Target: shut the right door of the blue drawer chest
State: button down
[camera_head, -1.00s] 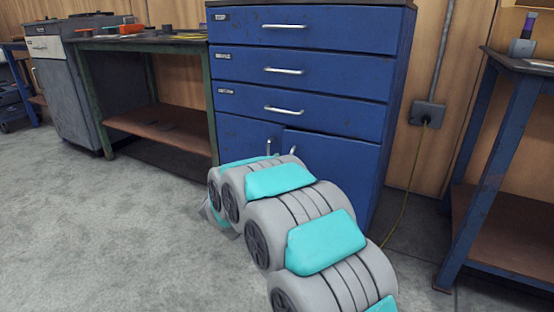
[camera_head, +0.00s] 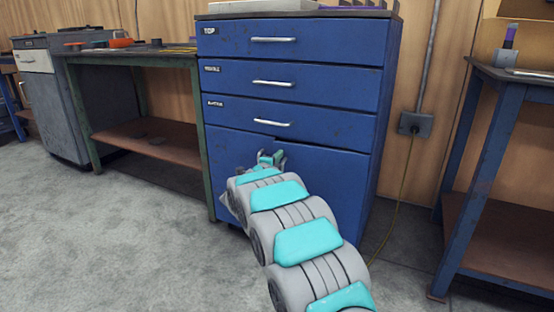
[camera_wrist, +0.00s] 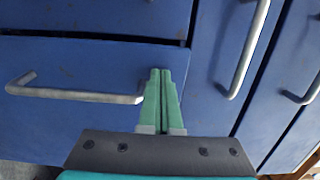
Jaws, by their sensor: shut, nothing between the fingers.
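The blue drawer chest (camera_head: 290,65) stands ahead, with drawers above and two doors below. Its right door (camera_head: 335,180) looks nearly flush. A small step and dark line show at its upper left corner, so I cannot tell if it is fully shut. My gripper (camera_head: 268,156) is in front of the doors near where they meet, its fingers shut and empty. In the sideways wrist view, my gripper (camera_wrist: 160,73) lies over the right door, beside the end of its metal handle (camera_wrist: 75,95). I cannot tell whether the fingers touch the door. The left door (camera_wrist: 100,18) lies above it there.
A green-framed workbench (camera_head: 140,55) stands to the left of the chest. A blue-legged table (camera_head: 490,150) stands to the right. A wall socket (camera_head: 416,124) with a yellow cable is between. Grey floor (camera_head: 110,240) is clear at left.

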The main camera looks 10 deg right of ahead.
jog(key=x, duration=0.3)
jog(key=shift+w+r+p, duration=0.2)
jog(key=shift+w+p, duration=0.15)
jog(key=shift+w, duration=0.05)
jog(key=shift+d, duration=0.1)
dwell(0.4)
